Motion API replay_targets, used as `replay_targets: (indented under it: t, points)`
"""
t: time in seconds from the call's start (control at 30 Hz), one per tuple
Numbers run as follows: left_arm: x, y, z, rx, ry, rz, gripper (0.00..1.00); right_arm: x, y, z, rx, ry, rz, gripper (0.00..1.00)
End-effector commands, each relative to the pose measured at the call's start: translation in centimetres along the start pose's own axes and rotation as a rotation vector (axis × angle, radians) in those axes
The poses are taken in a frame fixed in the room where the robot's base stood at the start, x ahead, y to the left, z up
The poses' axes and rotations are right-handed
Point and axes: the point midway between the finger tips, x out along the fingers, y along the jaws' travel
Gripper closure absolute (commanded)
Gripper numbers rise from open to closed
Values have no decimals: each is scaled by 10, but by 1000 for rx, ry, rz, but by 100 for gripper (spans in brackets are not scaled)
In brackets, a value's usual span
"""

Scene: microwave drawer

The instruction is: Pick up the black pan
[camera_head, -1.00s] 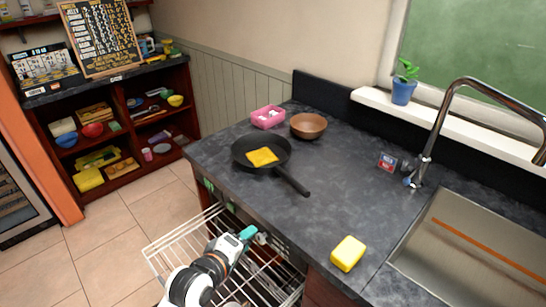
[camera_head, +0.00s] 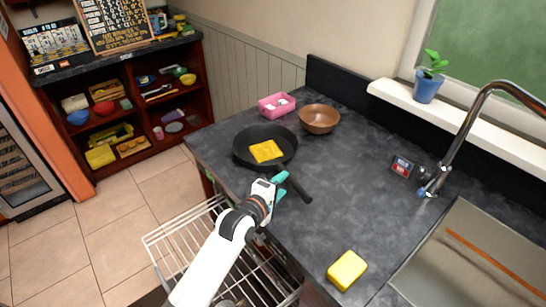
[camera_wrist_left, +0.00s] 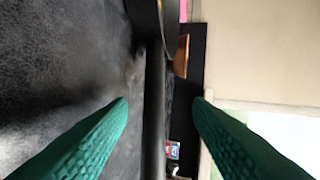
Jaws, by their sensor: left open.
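The black pan (camera_head: 240,150) rests on the dark countertop with a yellow cloth-like piece (camera_head: 265,151) inside it. Its handle (camera_head: 297,188) points toward the lower right. My left gripper (camera_head: 281,187) is open at the near side of the handle, with teal fingers. In the left wrist view, the handle (camera_wrist_left: 154,110) runs upright between the two open fingers (camera_wrist_left: 160,105), and the pan body shows at the top edge. I cannot tell whether either finger touches the handle. My right gripper is not in view.
A pink container (camera_head: 277,105) and a brown bowl (camera_head: 319,120) stand behind the pan. A yellow sponge (camera_head: 347,270) lies near the counter's front edge. The sink (camera_head: 470,262) and faucet are at right. An open wire rack (camera_head: 180,240) sits below the counter edge.

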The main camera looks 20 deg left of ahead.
Motion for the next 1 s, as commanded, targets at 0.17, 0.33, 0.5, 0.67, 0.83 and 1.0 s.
replay_targets:
  t: [0.17, 0.33, 0.5, 0.67, 0.83, 1.0]
  points:
    - [18, 2, 3, 4, 0, 2, 54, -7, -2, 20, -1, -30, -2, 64]
    - [40, 5, 4, 3, 0, 1, 54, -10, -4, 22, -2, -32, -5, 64]
    - [50, 7, 4, 1, 0, 1, 54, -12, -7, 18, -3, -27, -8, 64]
    - [51, 7, 4, 1, 1, 1, 54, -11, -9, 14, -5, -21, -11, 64]
    - [50, 7, 4, 1, 0, 1, 72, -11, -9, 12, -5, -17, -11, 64]
    - [50, 7, 4, 1, 0, 1, 100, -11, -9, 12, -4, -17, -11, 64]
